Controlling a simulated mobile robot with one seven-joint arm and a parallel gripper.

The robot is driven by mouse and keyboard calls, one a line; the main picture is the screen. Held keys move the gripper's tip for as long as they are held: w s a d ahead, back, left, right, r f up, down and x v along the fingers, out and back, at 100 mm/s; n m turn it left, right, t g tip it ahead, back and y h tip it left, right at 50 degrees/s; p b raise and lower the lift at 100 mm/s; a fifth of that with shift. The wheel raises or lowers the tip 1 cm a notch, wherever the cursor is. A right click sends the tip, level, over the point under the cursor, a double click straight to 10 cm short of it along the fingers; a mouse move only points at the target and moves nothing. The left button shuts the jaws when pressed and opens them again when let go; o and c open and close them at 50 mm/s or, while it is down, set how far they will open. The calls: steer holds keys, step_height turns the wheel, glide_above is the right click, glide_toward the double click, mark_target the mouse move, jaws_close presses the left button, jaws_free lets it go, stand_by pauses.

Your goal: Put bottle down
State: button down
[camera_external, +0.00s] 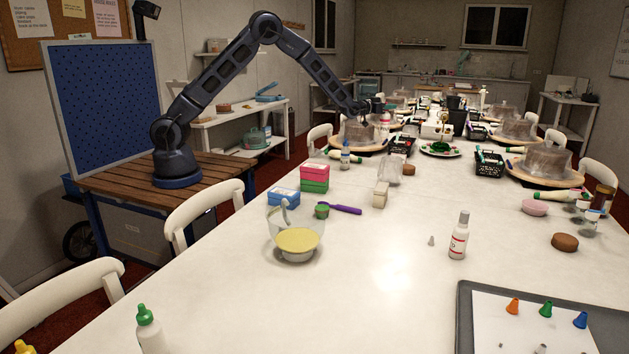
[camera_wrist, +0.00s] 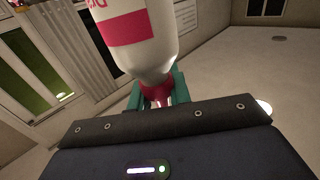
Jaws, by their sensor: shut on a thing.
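A white bottle with a pinkish-red label band and red neck (camera_wrist: 137,35) fills the upper middle of the wrist view. Its far end is cut off by the top edge. My gripper (camera_wrist: 158,92) is shut on it at the red neck end, between green fingers. In the external view my gripper (camera_external: 374,108) is at the end of the outstretched arm, above the far left part of the long white table (camera_external: 350,260), close to a covered cake turntable (camera_external: 362,148).
Another white bottle (camera_external: 459,237) stands on the table. A batter bowl (camera_external: 296,240), coloured boxes (camera_external: 315,178), a purple-handled scoop (camera_external: 345,209) and a black tray with nozzles (camera_external: 470,320) are nearer. The far table is crowded with turntables and baskets; the front middle is clear.

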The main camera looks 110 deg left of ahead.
step_height(320, 180, down, 20)
steer(key=s+a, duration=0.1)
steer(key=a, duration=0.1)
steer(key=shift+s+a+y, duration=0.2)
steer(key=shift+s+y, duration=0.1)
steer(key=shift+s, duration=0.1)
stand_by(0.5)
steer(key=c, duration=1.3)
jaws_free()
steer(key=v, duration=1.2)
steer(key=shift+r, duration=0.3)
